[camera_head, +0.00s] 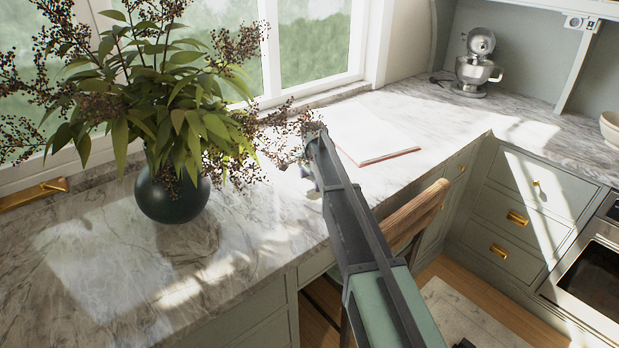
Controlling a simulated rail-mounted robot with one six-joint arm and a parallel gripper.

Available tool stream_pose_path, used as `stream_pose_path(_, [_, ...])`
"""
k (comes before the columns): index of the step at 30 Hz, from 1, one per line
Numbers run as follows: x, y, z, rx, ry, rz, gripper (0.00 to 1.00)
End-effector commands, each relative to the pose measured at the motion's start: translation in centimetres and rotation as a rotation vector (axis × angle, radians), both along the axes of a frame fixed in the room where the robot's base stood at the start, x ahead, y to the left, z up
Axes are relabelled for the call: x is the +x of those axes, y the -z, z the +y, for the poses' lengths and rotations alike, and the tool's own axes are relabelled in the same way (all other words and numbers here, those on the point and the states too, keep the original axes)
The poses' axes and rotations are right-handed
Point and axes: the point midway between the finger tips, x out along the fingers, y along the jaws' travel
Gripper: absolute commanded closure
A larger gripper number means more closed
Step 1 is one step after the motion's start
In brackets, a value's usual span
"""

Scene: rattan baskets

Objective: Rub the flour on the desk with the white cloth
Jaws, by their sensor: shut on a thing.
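My arm reaches over the marble desk (250,262), and its far end is beside the vase plant. My gripper (317,186) is low over the desk behind the arm and mostly hidden by it. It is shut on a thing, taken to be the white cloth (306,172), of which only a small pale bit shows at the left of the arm. I cannot tell whether the cloth touches the desk. I cannot pick out the flour; the pale patches on the desk look like sunlight.
A dark round vase (172,192) with a wide leafy plant stands left of my gripper, its berry twigs reaching close to the arm. A flat white book or board (365,133) lies to the right. A wooden chair (412,215) stands at the desk edge. A stand mixer (475,68) is far back.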

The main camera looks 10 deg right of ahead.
Motion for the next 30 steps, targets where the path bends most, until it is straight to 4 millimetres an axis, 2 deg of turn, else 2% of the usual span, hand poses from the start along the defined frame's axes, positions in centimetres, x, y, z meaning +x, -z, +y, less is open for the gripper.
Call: stream_pose_path(30, [-7.8,0.0,-3.3,0.000,-0.012,0.000,0.50])
